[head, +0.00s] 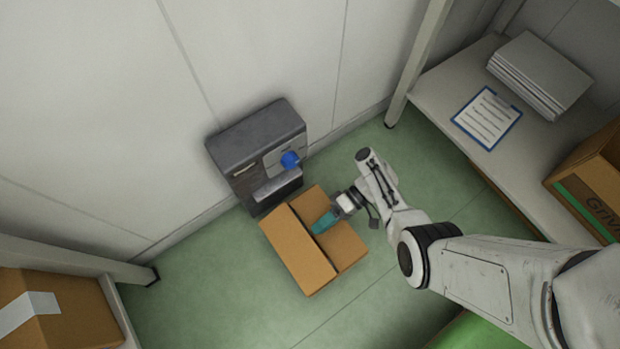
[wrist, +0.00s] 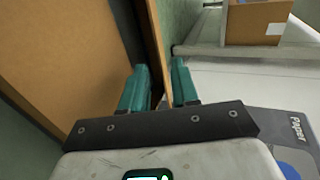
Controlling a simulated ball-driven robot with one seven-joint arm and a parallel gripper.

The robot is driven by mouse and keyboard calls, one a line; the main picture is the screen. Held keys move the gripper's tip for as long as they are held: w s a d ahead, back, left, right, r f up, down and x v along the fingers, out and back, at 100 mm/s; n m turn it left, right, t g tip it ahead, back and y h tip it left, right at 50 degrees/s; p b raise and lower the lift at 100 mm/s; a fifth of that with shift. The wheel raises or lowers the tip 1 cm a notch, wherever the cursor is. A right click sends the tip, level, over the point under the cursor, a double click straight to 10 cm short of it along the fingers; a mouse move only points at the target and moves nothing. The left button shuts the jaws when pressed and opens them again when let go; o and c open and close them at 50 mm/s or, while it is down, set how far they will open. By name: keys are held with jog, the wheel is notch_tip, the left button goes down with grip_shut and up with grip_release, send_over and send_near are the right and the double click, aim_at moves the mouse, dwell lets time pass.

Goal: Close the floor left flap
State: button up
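An open cardboard box sits on the green floor in front of the grey cabinet. Its left flap (head: 298,252) is a broad panel along the box's left side in the head view. My gripper (head: 320,226), with teal fingers, reaches in over the box from the right. In the wrist view a thin brown cardboard panel (wrist: 157,35) runs down between the two fingertips of my gripper (wrist: 160,82). The fingers stand apart with a dark gap beside the panel, so it does not look clamped. A wide cardboard face (wrist: 65,50) fills the left. Which flap the panel is cannot be told.
A grey cabinet (head: 235,145) with a blue round part (head: 290,159) stands against the wall behind the box. A shelf with papers (head: 540,70) and a clipboard (head: 487,117) is at right. Another box (head: 75,310) is at lower left. Floor left of the box is clear.

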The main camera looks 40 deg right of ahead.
jog(key=shift+v, duration=1.75)
